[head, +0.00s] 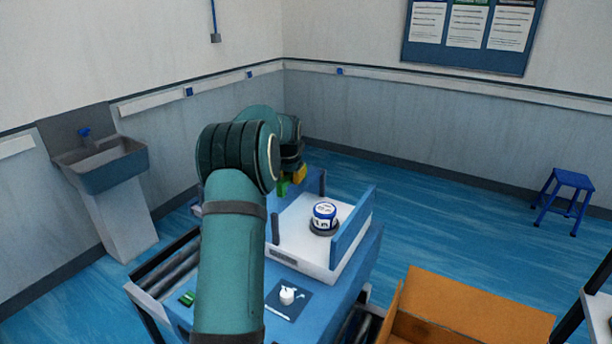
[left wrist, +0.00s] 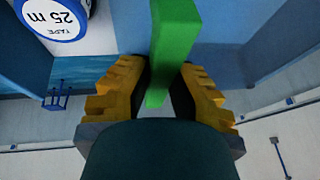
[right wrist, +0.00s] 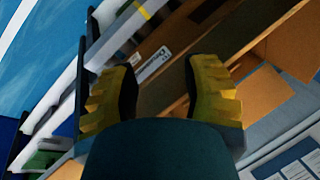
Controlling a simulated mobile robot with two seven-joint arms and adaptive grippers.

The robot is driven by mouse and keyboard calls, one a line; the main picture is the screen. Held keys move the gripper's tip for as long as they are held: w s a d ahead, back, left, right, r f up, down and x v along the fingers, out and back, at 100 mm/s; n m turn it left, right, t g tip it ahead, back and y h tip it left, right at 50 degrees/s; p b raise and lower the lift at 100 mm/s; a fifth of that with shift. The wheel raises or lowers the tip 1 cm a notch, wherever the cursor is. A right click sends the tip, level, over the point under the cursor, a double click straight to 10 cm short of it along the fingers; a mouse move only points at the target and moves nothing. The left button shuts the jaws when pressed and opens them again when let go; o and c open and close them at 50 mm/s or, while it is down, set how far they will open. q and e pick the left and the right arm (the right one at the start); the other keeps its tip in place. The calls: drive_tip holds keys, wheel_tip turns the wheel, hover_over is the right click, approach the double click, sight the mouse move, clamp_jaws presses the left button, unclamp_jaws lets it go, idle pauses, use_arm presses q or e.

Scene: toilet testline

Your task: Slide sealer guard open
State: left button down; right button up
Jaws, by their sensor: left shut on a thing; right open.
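The sealer (head: 305,255) is a white-topped unit with upright blue panels, standing on a blue bench. A green handle (head: 283,188) shows at its far left side, next to a blue panel (head: 316,182). I cannot tell for certain which panel is the guard. My left gripper (head: 297,174) is shut on this green handle (left wrist: 172,45), which stands between its yellow fingers in the left wrist view. My left arm hides part of the sealer's left side. My right gripper (right wrist: 160,90) is open and empty, seen only in the right wrist view.
A blue-and-white tape roll (head: 324,212) sits on a dark disc on the sealer. A small white item (head: 287,294) lies on a dark pad in front. An open cardboard box (head: 460,310) is at right, a sink (head: 103,165) at left.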

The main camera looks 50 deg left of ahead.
use_arm(q)
drive_tip(key=shift+s+a+f, duration=0.15)
drive_tip(key=shift+s+a, duration=0.05)
drive_tip(key=shift+a, duration=0.15)
drive_tip(key=c, duration=0.8)
unclamp_jaws()
drive_tip(key=shift+w, duration=0.1)
drive_tip(key=shift+c, duration=0.2)
drive_tip(key=shift+d+r, duration=0.1)
drive_tip(key=shift+r, duration=0.45)
drive_tip(key=v, duration=1.1)
drive_tip(key=shift+f, duration=0.1)
